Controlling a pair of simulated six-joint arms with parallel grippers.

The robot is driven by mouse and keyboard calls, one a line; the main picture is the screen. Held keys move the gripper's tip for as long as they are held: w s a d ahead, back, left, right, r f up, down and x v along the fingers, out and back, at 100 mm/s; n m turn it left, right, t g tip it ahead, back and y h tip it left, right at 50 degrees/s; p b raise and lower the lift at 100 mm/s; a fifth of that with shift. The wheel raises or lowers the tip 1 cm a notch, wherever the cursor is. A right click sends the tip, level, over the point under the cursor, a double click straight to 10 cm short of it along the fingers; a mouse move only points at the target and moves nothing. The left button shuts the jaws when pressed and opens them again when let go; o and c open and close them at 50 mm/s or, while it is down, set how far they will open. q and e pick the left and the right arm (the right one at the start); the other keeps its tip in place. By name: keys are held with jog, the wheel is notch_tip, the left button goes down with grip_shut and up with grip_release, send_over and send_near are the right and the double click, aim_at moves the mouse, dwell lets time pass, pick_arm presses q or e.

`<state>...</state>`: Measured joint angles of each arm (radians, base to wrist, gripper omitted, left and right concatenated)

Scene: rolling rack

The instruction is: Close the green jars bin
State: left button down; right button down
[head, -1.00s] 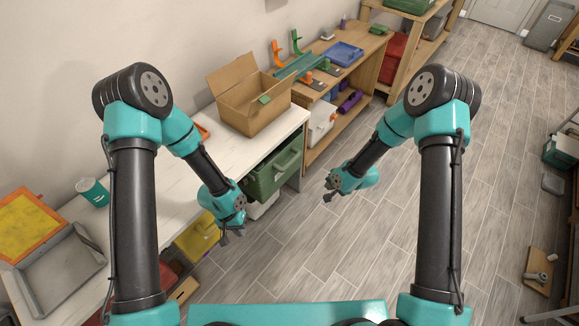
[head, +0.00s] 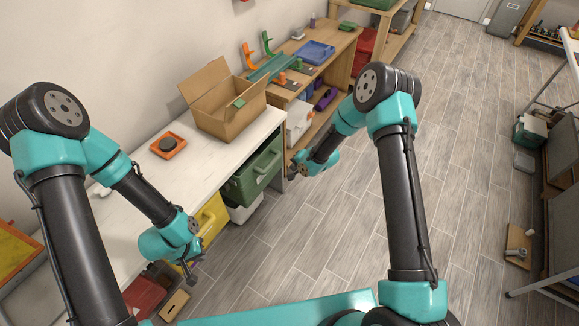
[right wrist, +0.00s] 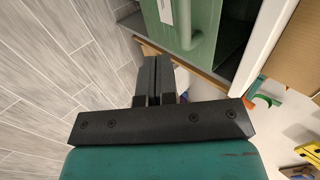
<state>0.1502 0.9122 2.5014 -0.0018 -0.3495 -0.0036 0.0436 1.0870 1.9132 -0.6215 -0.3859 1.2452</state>
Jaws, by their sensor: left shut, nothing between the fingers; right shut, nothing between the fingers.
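The green bin (head: 252,172) sits under the front edge of the white counter, its front with a handle facing the floor aisle. It also shows close up at the top of the right wrist view (right wrist: 206,22), with a white label. How far it stands out is hard to tell. My right gripper (head: 294,172) is shut and empty, in the aisle to the right of the bin. Its shut fingers show in the right wrist view (right wrist: 152,80), apparently short of the bin's front. My left gripper (head: 191,276) is shut and empty, low and left of the bin.
A yellow bin (head: 211,217) and a red bin (head: 146,292) stand left of the green one under the counter (head: 185,187). A cardboard box (head: 225,115) and an orange tray (head: 168,146) are on top. The floor (head: 340,215) in the aisle is clear.

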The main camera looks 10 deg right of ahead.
jog(key=w+a+r+x, duration=0.1)
jog(key=x, duration=1.1)
jog(key=shift+w+a+r, duration=0.15)
jog(key=shift+a+r, duration=0.1)
jog(key=shift+r, duration=0.05)
jog(key=shift+w, duration=0.1)
